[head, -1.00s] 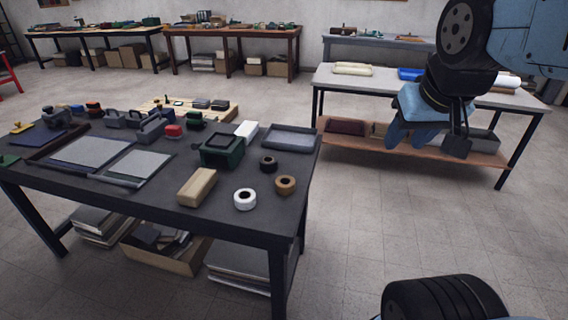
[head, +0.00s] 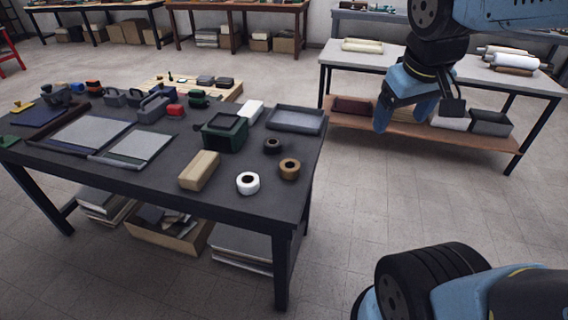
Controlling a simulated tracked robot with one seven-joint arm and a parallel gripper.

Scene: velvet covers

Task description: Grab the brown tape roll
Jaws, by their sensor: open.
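The brown tape roll (head: 290,169) lies flat near the right end of the dark table (head: 245,215). A white tape roll (head: 248,183) is to its left and a black tape roll (head: 272,145) is just behind it. My gripper (head: 388,115) hangs in the air at the upper right, well apart from the roll, with its blue fingers pointing down. It is open and nothing shows between the fingers, though they partly overlap in this view.
A tan block (head: 200,170), a dark green box (head: 224,133) and a grey tray (head: 295,119) stand near the rolls. A second table (head: 480,85) with rolled material is at the right. The floor between the tables is clear.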

